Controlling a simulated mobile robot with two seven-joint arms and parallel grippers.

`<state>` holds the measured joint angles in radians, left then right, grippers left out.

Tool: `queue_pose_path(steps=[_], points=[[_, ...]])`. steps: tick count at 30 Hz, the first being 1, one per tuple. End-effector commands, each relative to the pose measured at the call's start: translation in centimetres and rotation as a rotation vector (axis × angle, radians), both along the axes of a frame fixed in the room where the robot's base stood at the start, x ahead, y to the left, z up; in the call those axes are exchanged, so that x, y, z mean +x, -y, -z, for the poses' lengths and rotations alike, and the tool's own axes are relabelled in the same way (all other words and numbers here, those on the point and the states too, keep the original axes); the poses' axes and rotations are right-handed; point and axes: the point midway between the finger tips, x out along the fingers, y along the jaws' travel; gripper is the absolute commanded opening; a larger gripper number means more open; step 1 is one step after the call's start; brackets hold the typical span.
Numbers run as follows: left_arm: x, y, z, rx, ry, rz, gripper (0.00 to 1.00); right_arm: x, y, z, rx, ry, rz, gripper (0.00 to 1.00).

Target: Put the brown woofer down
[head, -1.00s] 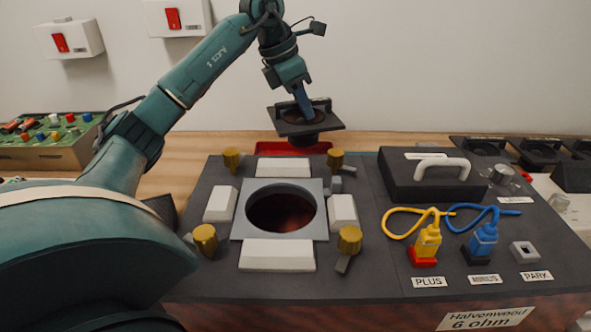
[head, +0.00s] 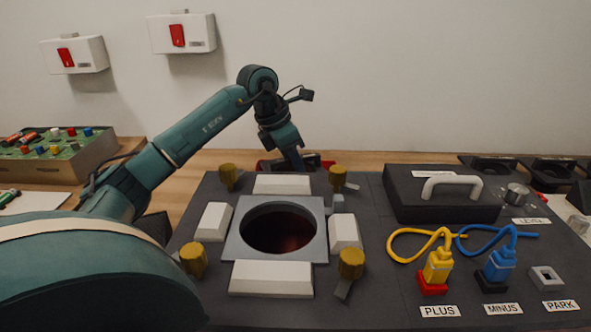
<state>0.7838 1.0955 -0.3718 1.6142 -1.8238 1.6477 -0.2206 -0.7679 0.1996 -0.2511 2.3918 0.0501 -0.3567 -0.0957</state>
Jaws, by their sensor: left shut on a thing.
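My left gripper (head: 294,160) is shut on the brown woofer (head: 312,161), which shows only as a dark frame low behind the speaker box (head: 384,290). A red tray (head: 262,165) shows in slivers around the woofer, behind the box's far edge. The woofer's lower part and its contact with the tray are hidden by the box. In the box's top, a round opening (head: 279,228) in a grey square plate is empty and dark. My right gripper is not in view.
White pads and several brass knobs (head: 351,264) surround the opening. A black lid with a grey handle (head: 444,187), a yellow plug (head: 438,265) and a blue plug (head: 500,265) are at the right. More dark woofers (head: 490,167) stand back right. A green component board (head: 45,148) is at left.

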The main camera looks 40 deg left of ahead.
Motion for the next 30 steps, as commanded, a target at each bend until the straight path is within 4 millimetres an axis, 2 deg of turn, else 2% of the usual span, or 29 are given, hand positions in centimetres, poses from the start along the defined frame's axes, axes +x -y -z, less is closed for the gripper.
queue_pose_path(steps=[3, 14, 15, 22, 30], points=[[0.0, 0.0, 1.3, -0.002, 0.006, 0.001, 0.00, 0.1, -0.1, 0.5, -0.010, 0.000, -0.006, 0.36], [0.1, 0.0, 1.6, -0.001, 0.006, 0.000, 0.00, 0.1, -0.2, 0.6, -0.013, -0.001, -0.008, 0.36], [0.0, 0.0, 1.9, 0.000, 0.000, 0.001, 0.15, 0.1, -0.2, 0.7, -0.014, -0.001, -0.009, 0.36], [0.0, 0.0, 1.9, -0.001, 0.000, 0.000, 0.34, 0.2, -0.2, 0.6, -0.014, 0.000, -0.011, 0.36], [0.0, 0.1, 1.7, -0.001, 0.000, 0.000, 0.36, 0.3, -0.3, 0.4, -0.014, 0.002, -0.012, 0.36]])
